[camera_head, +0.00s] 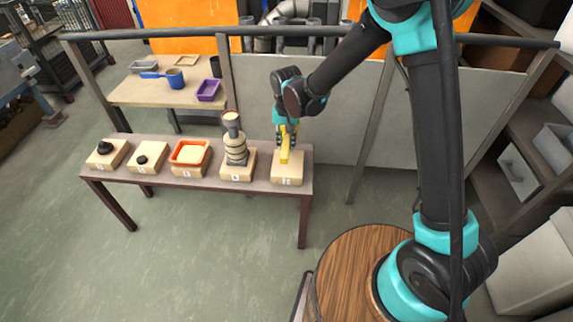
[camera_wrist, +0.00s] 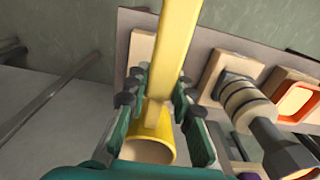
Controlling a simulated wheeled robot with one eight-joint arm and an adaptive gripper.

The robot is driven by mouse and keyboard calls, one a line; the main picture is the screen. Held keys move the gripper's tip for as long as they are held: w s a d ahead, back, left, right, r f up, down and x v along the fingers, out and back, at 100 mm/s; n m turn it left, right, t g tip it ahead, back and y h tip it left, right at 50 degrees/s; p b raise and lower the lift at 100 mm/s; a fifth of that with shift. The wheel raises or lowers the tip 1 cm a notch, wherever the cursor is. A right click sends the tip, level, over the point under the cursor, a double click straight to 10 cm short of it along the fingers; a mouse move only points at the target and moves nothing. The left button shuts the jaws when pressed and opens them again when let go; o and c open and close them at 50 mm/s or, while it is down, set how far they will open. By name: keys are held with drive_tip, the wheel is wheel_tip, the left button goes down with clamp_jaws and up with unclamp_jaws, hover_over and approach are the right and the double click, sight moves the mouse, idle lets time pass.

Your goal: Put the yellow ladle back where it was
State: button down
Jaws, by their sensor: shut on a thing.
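The yellow ladle (camera_head: 285,154) is in my gripper (camera_head: 284,134), at the right end of the low brown bench (camera_head: 220,188). In the wrist view my gripper (camera_wrist: 158,97) has its fingers on both sides of the ladle's handle (camera_wrist: 179,35). The ladle's hollow cup (camera_wrist: 150,150) lies close to the palm, and the handle points away from it. The rightmost wooden block (camera_head: 288,181) is below the ladle and also shows behind the handle in the wrist view (camera_wrist: 141,47). I cannot tell whether the handle touches this block.
Left of that block, other blocks hold a stacked dark-and-beige piece (camera_head: 236,146), an orange tray (camera_head: 177,162) and two black pieces (camera_head: 142,159) (camera_head: 104,148). A table behind has a blue ladle (camera_head: 173,78) and a purple tray (camera_head: 208,90). A railing (camera_head: 300,31) runs behind the bench.

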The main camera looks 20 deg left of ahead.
wheel_tip(320, 180, down, 12)
drive_tip(key=shift+r, duration=0.2)
idle(0.4)
drive_tip(key=c, duration=1.3)
unclamp_jaws()
drive_tip(key=shift+f, duration=0.1)
wheel_tip(320, 180, up, 12)
drive_tip(key=shift+s+r, duration=0.1)
drive_tip(key=shift+d, duration=0.1)
